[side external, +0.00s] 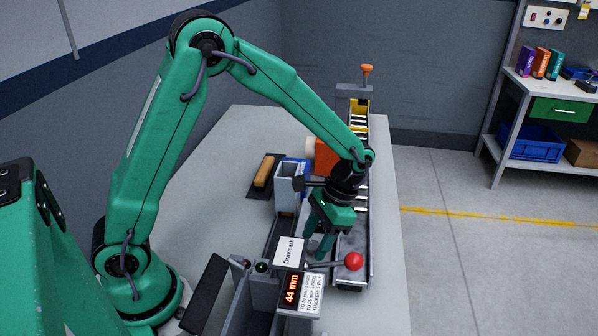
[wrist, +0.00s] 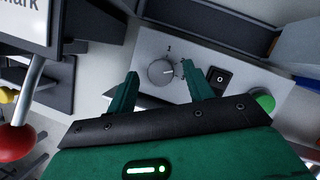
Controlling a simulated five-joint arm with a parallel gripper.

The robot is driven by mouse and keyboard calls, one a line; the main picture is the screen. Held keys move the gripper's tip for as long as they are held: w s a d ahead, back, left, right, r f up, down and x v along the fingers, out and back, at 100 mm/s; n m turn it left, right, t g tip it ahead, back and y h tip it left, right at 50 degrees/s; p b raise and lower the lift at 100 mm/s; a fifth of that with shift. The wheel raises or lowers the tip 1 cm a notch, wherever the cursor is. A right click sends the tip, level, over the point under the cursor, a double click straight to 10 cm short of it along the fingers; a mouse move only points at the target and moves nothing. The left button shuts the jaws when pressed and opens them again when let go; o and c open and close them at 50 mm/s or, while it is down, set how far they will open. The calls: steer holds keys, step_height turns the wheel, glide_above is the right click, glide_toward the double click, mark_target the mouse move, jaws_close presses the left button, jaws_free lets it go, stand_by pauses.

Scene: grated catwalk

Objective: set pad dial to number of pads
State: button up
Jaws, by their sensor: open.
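In the wrist view a round grey dial (wrist: 162,72) sits on a light panel (wrist: 150,45), with a "1" printed above it; other numbers are hidden or too small to read. Its pointer direction is unclear. My gripper (wrist: 159,70) is open, its green fingers on either side of the dial in the picture; contact cannot be told. In the side external view my gripper (side external: 322,243) points down behind the display (side external: 292,290), which reads "44 mm". A card (side external: 311,292) beside it lists thicknesses and pads, ending with a "THICKER" line. The dial is hidden there.
A lever with a red ball (side external: 354,261) stands close to my gripper. A roller track (side external: 360,130) and orange block (side external: 325,157) stand behind. The table's left part is mostly clear.

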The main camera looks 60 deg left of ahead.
steer(key=shift+c, duration=0.4)
steer(key=c, duration=0.9)
